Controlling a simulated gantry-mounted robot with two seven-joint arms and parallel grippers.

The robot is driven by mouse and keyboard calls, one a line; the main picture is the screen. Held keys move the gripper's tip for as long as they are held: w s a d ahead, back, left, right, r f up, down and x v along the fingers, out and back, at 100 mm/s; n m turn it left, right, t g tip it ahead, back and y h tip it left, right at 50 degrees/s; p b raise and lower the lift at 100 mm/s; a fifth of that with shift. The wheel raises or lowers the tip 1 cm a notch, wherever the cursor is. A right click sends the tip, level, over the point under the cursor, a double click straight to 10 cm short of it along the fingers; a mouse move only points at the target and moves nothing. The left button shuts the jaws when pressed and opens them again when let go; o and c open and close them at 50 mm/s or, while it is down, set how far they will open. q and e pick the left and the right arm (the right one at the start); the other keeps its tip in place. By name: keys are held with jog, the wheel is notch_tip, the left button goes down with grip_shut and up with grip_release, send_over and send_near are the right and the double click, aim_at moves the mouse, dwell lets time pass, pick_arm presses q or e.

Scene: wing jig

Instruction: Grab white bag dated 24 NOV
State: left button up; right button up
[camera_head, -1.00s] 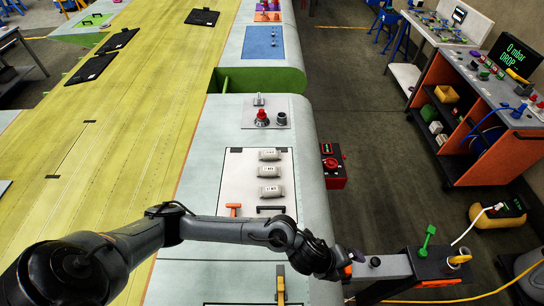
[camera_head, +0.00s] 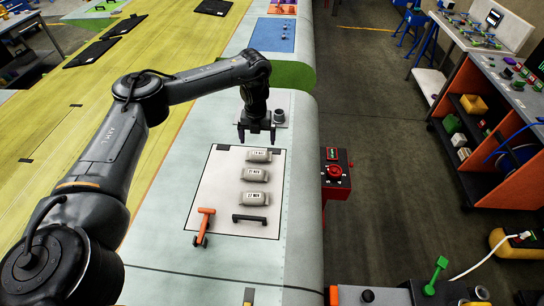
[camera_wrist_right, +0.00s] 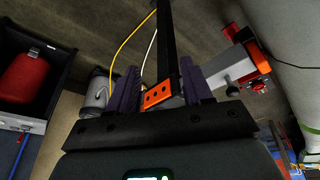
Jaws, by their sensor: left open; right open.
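Three small white bags lie in a column on a white panel (camera_head: 215,190) on the wing: a top bag (camera_head: 258,156), a middle bag (camera_head: 255,175) and a bottom bag (camera_head: 253,198). Each has a dark printed date; the bottom one seems to end in NOV, but I cannot read the days surely. My left gripper (camera_head: 257,140) points down just behind the top bag, open and empty. My right gripper (camera_wrist_right: 160,78) shows in the right wrist view, open, with purple fingers on either side of an orange part (camera_wrist_right: 162,95); I cannot tell their distance from it.
An orange-handled tool (camera_head: 204,225) and a black handle (camera_head: 250,218) sit on the panel's near part. A red box with a knob (camera_head: 336,172) stands beside the wing edge. An orange shelf cart (camera_head: 490,125) stands at the right, with clear floor between.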

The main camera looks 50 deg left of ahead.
pick_arm(q)
jog(key=shift+w+a+f+b, duration=0.1)
jog(key=shift+a+f+b, duration=0.2)
jog(key=shift+f, duration=0.25)
jog(key=b, duration=0.2)
send_over(259, 155)
jog(key=f, duration=0.4)
jog(key=shift+s+d+f, duration=0.15)
jog(key=shift+s+d, duration=0.05)
jog(key=shift+s, duration=0.2)
jog(key=shift+f+b, duration=0.2)
jog(key=shift+b, duration=0.15)
jog(key=shift+w+f, duration=0.1)
jog(key=shift+f, duration=0.15)
jog(key=shift+w+a+f+p, duration=0.15)
jog(key=shift+f+p, duration=0.05)
jog(key=shift+f, duration=1.05)
jog(key=shift+w+a+f+p, duration=0.1)
jog(key=shift+f+p, duration=0.05)
jog(key=shift+f, duration=1.05)
jog(key=shift+c, duration=0.5)
jog(key=c, duration=0.7)
